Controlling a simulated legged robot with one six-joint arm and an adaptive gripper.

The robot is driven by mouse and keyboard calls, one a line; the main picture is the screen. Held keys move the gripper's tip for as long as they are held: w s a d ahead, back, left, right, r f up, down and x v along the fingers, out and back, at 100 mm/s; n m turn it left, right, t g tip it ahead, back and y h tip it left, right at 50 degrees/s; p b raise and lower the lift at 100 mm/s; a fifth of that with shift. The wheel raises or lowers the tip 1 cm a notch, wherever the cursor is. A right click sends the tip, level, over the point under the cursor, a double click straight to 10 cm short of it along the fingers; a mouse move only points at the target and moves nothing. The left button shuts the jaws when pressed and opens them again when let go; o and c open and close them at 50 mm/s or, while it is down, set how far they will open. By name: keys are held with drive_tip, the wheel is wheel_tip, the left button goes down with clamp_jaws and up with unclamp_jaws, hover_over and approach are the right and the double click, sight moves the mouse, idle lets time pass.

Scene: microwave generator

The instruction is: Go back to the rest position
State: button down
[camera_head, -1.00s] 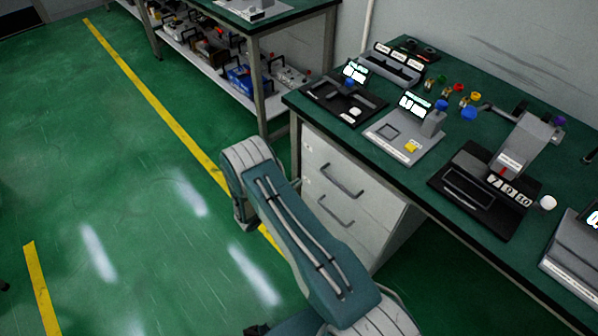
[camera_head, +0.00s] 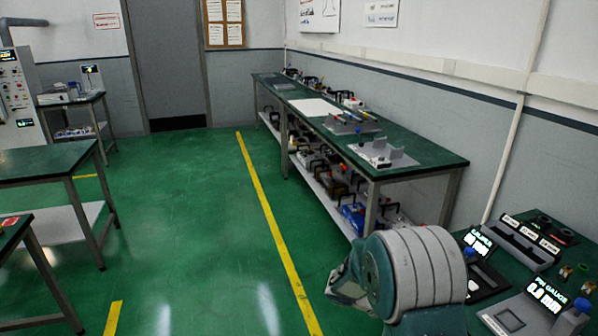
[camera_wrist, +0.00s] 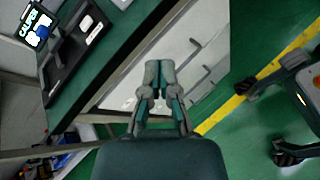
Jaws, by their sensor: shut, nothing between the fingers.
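In the wrist view my gripper (camera_wrist: 160,75) is shut and empty, its two fingertips together. Behind it in that view are the white drawer front (camera_wrist: 185,40) and the green edge of the workbench (camera_wrist: 95,75). In the head view my arm is folded up at the lower middle right, beside the near workbench (camera_head: 545,260). The gripper itself does not show in the head view.
Calliper (camera_head: 480,245) and pin gauge (camera_head: 545,300) stations stand on the near bench. A long green bench (camera_head: 435,150) with a loaded lower shelf runs behind. Tables (camera_head: 40,160) stand at left. The green floor (camera_head: 190,220) between is clear.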

drive_tip(key=s+a+r+m+t+y, duration=0.3)
drive_tip(key=s+a+r+m+y, duration=0.2)
drive_tip(key=s+r, duration=0.4)
drive_tip(key=s+a+r+m+t+y, duration=0.4)
drive_tip(key=s+a+r+m+y, duration=0.2)
drive_tip(key=s+r, duration=0.4)
drive_tip(key=shift+s+a+y, duration=0.3)
drive_tip(key=shift+s+y, duration=0.6)
drive_tip(key=shift+s, duration=1.1)
